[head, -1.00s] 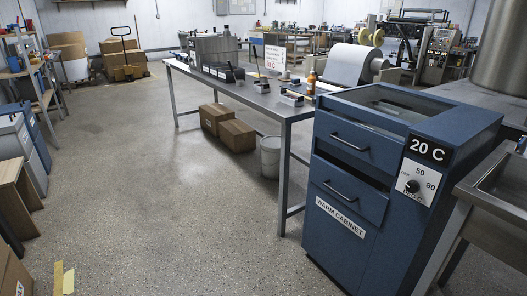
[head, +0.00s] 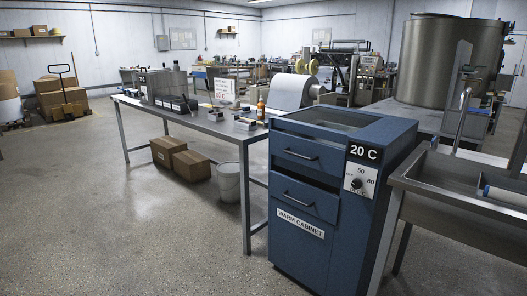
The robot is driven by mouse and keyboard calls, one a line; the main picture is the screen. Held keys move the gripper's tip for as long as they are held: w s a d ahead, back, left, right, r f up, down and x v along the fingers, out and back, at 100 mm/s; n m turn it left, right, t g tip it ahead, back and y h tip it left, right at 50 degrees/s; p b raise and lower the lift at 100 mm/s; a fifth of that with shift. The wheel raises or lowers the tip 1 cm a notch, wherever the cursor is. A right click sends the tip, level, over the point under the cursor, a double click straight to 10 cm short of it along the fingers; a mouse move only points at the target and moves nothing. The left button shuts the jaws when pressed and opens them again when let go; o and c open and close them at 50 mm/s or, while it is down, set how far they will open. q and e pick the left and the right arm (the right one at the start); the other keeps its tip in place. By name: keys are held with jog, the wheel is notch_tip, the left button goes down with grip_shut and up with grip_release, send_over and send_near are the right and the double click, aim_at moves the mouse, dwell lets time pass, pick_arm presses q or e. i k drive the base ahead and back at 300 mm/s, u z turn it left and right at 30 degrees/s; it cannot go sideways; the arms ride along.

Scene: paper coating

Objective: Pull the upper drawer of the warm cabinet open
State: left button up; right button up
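The warm cabinet (head: 335,230) is a blue metal unit right of centre in the head view, with a dial and a "20 C" display on its front right. Its upper drawer (head: 297,160) has a dark bar handle and looks shut. A lower drawer (head: 302,197) with a similar handle sits under it, with a dark gap between the two fronts. The label "WARM CABINET" is below that. Neither of my grippers shows in the view.
A long metal table (head: 200,122) stands left of the cabinet, with cardboard boxes (head: 185,160) and a white bucket (head: 229,183) beneath. A steel sink (head: 465,190) stands close on the cabinet's right. The floor in front and to the left is clear.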

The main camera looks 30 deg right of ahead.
aim_at(327, 157)
jog(key=u, duration=0.25)
jog(key=i, duration=2.45)
jog(key=z, duration=0.8)
jog(key=i, duration=1.3)
jog(key=z, duration=1.3)
